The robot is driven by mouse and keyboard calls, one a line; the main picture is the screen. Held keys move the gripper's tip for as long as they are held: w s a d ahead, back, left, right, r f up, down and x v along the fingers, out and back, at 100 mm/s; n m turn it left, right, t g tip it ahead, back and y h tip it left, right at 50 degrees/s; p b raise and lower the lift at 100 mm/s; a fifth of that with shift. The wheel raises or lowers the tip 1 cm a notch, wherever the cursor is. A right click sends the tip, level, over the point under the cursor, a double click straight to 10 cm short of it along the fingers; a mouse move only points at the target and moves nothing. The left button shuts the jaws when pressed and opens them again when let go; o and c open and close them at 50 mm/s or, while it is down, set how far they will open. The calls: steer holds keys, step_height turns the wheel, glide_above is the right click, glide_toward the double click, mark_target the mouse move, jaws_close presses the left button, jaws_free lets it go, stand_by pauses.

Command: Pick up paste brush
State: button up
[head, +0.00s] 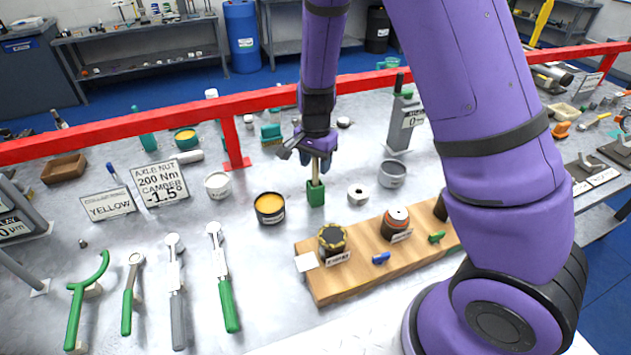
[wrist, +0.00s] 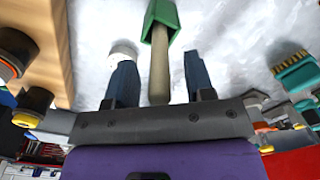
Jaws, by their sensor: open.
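The paste brush shows as a pale wooden handle (head: 316,172) standing upright in a small green holder (head: 316,194) on the grey bench. Its bristle end is hidden. My gripper (head: 315,158) is above the holder, pointing down around the top of the handle. In the wrist view the handle (wrist: 159,66) lies between the two open dark fingers (wrist: 160,80), with a visible gap on each side. The green holder (wrist: 162,14) is beyond the fingertips.
An open tin of yellow paste (head: 270,207) stands left of the holder, and a metal ring (head: 358,194) to its right. A wooden board (head: 330,285) with parts lies in front. A red rail (head: 130,127) crosses behind. A teal bristle brush (head: 271,134) stands farther back.

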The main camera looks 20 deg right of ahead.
jaws_close()
